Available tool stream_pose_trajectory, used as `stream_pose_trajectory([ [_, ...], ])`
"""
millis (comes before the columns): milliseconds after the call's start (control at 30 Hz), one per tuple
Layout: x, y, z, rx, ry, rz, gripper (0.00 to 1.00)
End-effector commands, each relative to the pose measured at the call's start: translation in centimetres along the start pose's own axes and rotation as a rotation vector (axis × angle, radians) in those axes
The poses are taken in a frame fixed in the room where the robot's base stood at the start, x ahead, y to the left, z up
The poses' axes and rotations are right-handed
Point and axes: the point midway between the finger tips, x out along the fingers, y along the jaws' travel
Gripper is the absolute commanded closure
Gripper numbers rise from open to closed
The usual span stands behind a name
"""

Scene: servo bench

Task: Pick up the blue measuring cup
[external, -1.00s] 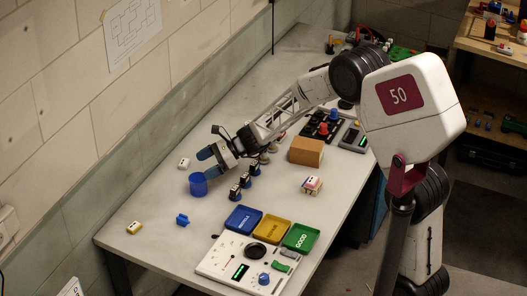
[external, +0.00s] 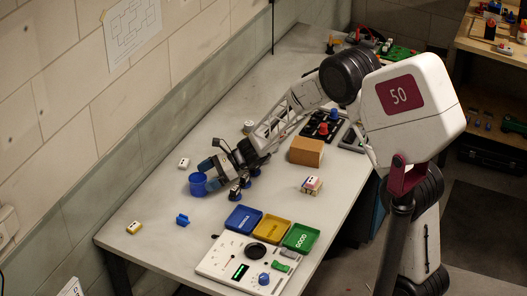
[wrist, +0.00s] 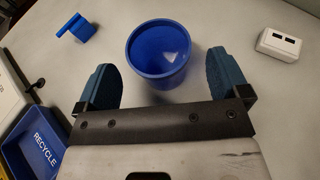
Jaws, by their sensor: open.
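The blue measuring cup (external: 198,184) stands upright on the table, left of the middle in the external view. In the wrist view the cup (wrist: 158,57) is seen from above, with its round opening facing me and its inside empty. My gripper (wrist: 163,80) is open, with one blue finger pad on each side of the cup's near edge. Gaps show between both pads and the cup, so the pads do not appear to touch it. In the external view my gripper (external: 206,176) is low, right at the cup. No handle shows on the cup.
A small blue part (wrist: 76,29) lies left of the cup, and a white block (wrist: 279,44) lies right of it. Blue (external: 243,219), yellow and green trays lie nearer the front. A brown box (external: 306,151) stands further right.

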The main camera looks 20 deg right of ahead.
Motion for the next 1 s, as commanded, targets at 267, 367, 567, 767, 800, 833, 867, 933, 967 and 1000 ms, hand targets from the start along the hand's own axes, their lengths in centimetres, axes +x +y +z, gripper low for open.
stream_pose_trajectory([
  [267,2.7,0.1,-0.9,-0.001,0.0,0.001,0.06],
  [367,3.2,0.1,-0.9,-0.001,0.0,0.001,0.06],
  [567,3.4,0.0,-0.9,-0.001,0.0,0.001,0.06],
  [767,3.4,0.0,-0.9,0.0,0.0,0.0,0.06],
  [800,3.4,0.0,-0.9,0.0,0.0,0.0,0.06],
  [833,3.4,0.0,-0.9,0.0,0.0,0.0,0.06],
  [867,3.4,0.0,-0.9,0.0,0.0,0.0,0.06],
  [933,3.4,0.0,-0.9,0.0,0.0,0.0,0.06],
  [967,3.4,0.0,-0.9,0.0,0.0,0.0,0.06],
  [1000,3.4,0.0,-0.9,0.0,0.0,0.0,0.12],
])
